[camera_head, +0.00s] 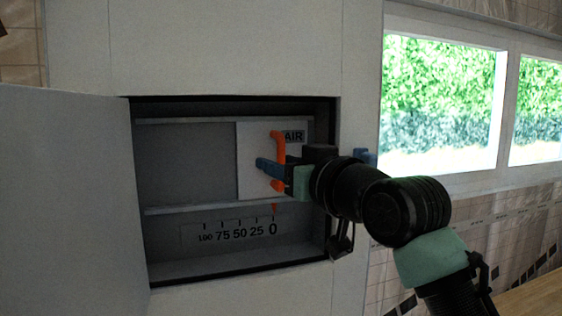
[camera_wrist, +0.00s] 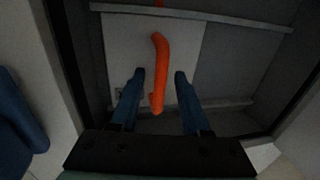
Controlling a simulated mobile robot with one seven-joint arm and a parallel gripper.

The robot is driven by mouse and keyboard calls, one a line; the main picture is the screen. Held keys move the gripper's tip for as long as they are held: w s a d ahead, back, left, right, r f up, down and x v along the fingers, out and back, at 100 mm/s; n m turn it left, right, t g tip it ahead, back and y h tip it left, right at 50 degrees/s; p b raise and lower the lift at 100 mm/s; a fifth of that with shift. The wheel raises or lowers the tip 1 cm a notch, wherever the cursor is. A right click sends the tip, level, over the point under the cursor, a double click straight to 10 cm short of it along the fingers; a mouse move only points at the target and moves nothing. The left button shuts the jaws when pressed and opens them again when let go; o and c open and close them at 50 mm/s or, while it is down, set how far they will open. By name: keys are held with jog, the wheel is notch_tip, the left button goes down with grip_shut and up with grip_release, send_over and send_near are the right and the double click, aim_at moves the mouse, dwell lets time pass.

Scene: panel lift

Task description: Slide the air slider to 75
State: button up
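The air slider (camera_head: 251,150) is a pale panel labelled AIR with an orange handle (camera_head: 277,146), on rails inside an open wall box. Its small red pointer (camera_head: 274,208) is at 0 on the scale (camera_head: 238,233), which reads 100, 75, 50, 25, 0 from left to right. My gripper (camera_head: 264,166) is at the handle. In the wrist view, the orange handle (camera_wrist: 160,72) lies between the two blue fingers of my gripper (camera_wrist: 160,78), with a gap on both sides. The gripper is open. The handle's middle is partly hidden in the head view.
The box's door (camera_head: 70,200) stands open at the left. The box's dark frame (camera_head: 327,225) surrounds the slider, close to my wrist on the right. The rails are clear to the left of the panel. A window (camera_head: 440,100) is at the right.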

grip_shut()
dwell(0.9)
dwell(0.4)
